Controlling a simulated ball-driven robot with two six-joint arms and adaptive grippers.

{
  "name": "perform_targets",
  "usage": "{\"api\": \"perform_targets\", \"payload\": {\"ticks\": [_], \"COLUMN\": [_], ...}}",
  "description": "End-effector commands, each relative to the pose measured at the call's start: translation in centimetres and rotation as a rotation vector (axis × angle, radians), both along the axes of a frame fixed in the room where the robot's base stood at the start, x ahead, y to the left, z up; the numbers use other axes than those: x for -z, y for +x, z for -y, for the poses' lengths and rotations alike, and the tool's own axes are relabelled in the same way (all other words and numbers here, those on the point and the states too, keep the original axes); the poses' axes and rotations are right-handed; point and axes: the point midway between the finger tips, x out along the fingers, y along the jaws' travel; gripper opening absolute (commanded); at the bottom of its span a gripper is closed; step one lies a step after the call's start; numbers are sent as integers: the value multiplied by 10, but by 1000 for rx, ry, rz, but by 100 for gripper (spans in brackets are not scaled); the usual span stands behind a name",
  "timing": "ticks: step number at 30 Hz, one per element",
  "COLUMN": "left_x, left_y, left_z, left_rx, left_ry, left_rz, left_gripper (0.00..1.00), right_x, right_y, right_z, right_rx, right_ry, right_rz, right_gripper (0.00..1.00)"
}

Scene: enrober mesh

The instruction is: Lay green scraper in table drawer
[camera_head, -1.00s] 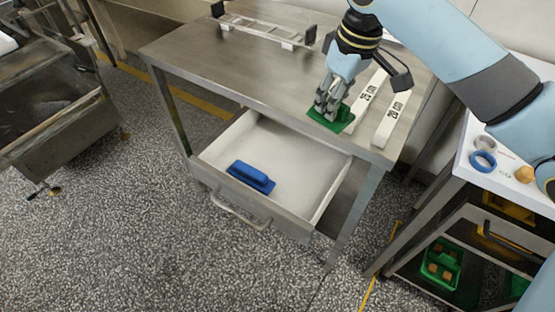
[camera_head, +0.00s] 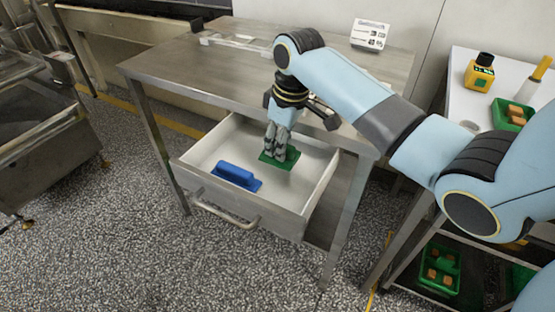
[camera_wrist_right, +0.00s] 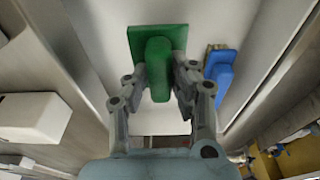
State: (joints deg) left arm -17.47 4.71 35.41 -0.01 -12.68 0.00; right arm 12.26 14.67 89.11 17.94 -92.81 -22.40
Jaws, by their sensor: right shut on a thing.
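The green scraper (camera_head: 279,158) is a flat green plate with a green handle. My right gripper (camera_head: 272,150) is shut on it, and the scraper is over the inside of the open table drawer (camera_head: 207,151). I cannot tell whether it touches the drawer floor. In the right wrist view the right gripper (camera_wrist_right: 159,88) has its fingers on both sides of the green handle, with the green scraper's plate (camera_wrist_right: 146,38) beyond. My left gripper is not in view.
The steel table (camera_head: 185,68) stands over the drawer. A white sign (camera_head: 369,35) stands at its back. A white-topped cart (camera_head: 462,93) at right holds a yellow bottle (camera_head: 480,72) and a green tray (camera_head: 511,113). The drawer floor around the tools is bare.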

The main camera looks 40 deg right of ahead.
Motion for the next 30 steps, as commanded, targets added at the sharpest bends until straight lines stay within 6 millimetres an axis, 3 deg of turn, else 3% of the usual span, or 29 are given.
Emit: {"api": "perform_targets", "payload": {"ticks": [11, 23, 24, 28, 30], "left_x": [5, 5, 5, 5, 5], "left_y": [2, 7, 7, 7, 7], "left_z": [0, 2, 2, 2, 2], "left_rx": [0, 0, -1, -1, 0], "left_ry": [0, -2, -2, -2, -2], "left_rz": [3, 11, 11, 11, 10], "left_gripper": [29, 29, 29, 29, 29], "right_x": [42, 47, 46, 46, 46], "right_y": [5, 5, 5, 5, 4], "right_z": [-3, -3, -3, -3, -3], "right_rx": [0, 0, 0, 0, 0], "right_ry": [-1, 0, 0, 0, 0], "right_rz": [-2, -1, -1, -1, -1], "right_gripper": [0, 0, 28, 46, 47]}}
